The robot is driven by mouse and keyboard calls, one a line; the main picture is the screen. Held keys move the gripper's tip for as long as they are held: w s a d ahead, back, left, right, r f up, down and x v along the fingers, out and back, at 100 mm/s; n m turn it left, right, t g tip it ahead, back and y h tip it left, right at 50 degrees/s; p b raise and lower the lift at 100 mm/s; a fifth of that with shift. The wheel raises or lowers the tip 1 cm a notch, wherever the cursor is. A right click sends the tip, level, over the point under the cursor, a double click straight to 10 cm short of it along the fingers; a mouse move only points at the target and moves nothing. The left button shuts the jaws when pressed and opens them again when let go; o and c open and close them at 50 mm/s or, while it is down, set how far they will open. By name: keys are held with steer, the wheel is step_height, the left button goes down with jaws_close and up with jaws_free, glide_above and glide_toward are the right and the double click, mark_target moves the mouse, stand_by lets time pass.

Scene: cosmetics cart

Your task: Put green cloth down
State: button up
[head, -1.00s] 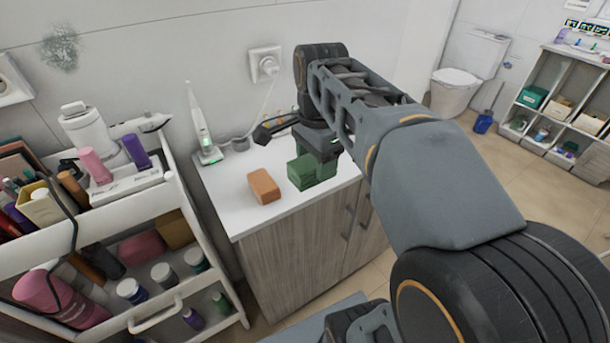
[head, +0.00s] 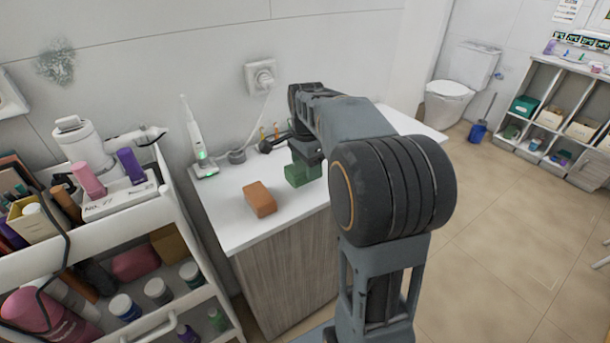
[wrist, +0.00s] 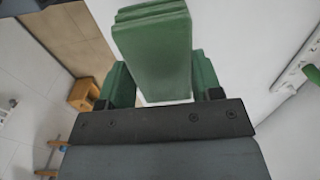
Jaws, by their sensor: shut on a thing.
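The green cloth (head: 297,174) is a folded, block-like bundle at the white counter (head: 235,226), right of an orange folded block (head: 260,199). My gripper (head: 306,158) is above it, pointing down and shut on it. In the wrist view the green cloth (wrist: 155,50) fills the space ahead of my gripper (wrist: 160,90), with green also showing at both sides. The cloth is at or very near the counter top; I cannot tell whether it touches. My arm and wrist hide part of it in the head view.
An electric toothbrush (head: 197,140) stands on a base at the counter's back left. Small dark items (head: 272,139) lie behind the cloth. A loaded white cart (head: 185,232) stands at the left. Bare counter lies at the front left and far right.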

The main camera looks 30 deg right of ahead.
steer(key=shift+w+d+f, duration=0.1)
steer(key=shift+w+f, duration=0.2)
steer(key=shift+f, duration=1.6)
steer(key=o, duration=0.8)
steer(key=shift+o, duration=0.2)
